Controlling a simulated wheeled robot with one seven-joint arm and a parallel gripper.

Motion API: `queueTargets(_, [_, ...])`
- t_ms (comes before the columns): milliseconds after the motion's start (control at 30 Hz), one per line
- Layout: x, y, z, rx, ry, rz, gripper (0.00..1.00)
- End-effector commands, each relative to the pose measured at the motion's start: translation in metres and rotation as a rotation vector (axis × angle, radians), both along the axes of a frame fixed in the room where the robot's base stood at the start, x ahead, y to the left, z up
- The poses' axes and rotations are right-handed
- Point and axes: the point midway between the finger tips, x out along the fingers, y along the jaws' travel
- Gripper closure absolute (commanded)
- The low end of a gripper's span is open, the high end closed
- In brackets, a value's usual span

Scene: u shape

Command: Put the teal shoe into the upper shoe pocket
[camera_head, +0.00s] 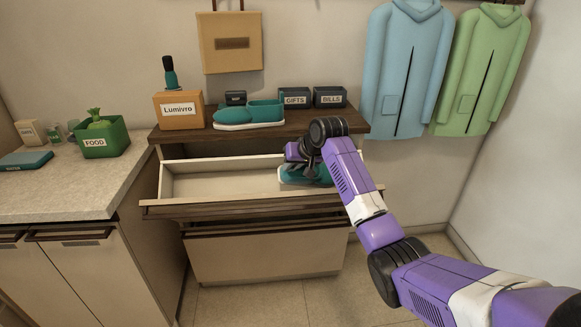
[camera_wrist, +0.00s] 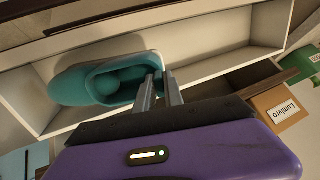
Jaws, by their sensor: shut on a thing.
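My gripper (camera_head: 308,170) reaches down into the open upper shoe pocket (camera_head: 205,183) at its right end. It is shut on the rim of a teal shoe (camera_head: 322,177), which is partly hidden behind my arm. In the wrist view my fingertips (camera_wrist: 160,76) pinch the edge of the shoe's opening, and the teal shoe (camera_wrist: 75,85) lies within the pale pocket's walls. I cannot tell whether its sole touches the pocket floor. A second teal shoe (camera_head: 262,112) with a white sole stands on the cabinet top.
The cabinet top (camera_head: 225,133) also holds an orange Lumivro box (camera_head: 180,110) and dark GIFTS (camera_head: 295,98) and BILLS (camera_head: 330,97) boxes. A counter (camera_head: 60,185) with a green FOOD bin (camera_head: 101,139) stands at left. Blue (camera_head: 403,70) and green (camera_head: 480,70) coats hang at right. The pocket's left part is empty.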

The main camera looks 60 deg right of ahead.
Motion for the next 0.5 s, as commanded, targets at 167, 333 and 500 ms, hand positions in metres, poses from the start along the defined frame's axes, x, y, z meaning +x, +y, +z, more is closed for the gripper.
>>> queueTargets(167, [0.004, -0.004, -0.007, -0.002, -0.001, 0.0, 1.0])
queueTargets(333, [0.007, -0.008, -0.013, -0.001, -0.001, 0.001, 1.0])
queueTargets(500, [0.01, -0.012, -0.02, -0.001, -0.001, 0.001, 1.0])
